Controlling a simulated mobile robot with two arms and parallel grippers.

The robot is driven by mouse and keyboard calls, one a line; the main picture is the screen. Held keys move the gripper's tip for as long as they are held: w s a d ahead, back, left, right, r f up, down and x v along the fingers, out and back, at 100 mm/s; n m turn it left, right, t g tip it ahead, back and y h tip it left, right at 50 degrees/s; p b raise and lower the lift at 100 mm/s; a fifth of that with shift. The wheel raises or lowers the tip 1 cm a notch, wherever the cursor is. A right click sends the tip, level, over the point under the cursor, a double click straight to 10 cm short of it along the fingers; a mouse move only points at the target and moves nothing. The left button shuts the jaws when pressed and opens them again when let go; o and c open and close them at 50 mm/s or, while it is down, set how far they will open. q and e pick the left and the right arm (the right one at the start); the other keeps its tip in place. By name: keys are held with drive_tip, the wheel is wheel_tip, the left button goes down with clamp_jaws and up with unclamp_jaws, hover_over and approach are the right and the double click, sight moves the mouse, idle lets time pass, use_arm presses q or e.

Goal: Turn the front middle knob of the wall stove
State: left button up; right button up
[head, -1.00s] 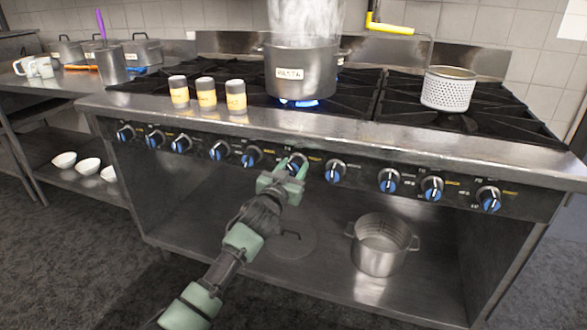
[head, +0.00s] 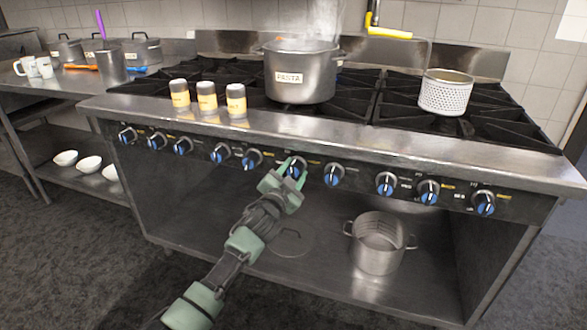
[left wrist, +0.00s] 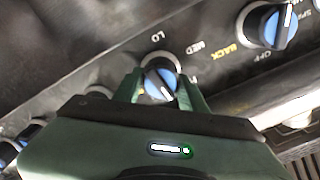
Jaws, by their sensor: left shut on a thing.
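The wall stove (head: 330,137) has a row of blue-and-black knobs along its front panel. My left gripper (head: 294,170) reaches the front middle knob (head: 299,168), below the pasta pot, and partly hides it. In the left wrist view this knob (left wrist: 160,80) sits between the two green fingers, which are shut on its sides. Its white pointer line is tilted, and the labels LO and MED show beside it. The pot (head: 300,82) labelled PASTA stands on the burner above with steam rising. No flame shows under it. My right gripper is not in view.
Other knobs flank this one closely, including one to the right (head: 334,174). Three yellow-labelled shakers (head: 207,98) stand at the stove's front left. A perforated white pot (head: 446,94) stands on the right burners. A steel pot (head: 378,245) sits on the lower shelf.

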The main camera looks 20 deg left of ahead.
use_arm(q)
drive_tip(key=shift+f+m, duration=0.1)
drive_tip(key=shift+m, duration=0.8)
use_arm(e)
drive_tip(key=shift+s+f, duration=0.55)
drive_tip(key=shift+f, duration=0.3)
use_arm(q)
drive_tip(key=o, duration=1.4)
drive_tip(key=shift+c, duration=0.2)
drive_tip(key=shift+s+p, duration=0.3)
drive_tip(key=s+p, duration=0.1)
drive_tip(key=s, duration=0.6)
drive_tip(key=shift+s+a, duration=0.15)
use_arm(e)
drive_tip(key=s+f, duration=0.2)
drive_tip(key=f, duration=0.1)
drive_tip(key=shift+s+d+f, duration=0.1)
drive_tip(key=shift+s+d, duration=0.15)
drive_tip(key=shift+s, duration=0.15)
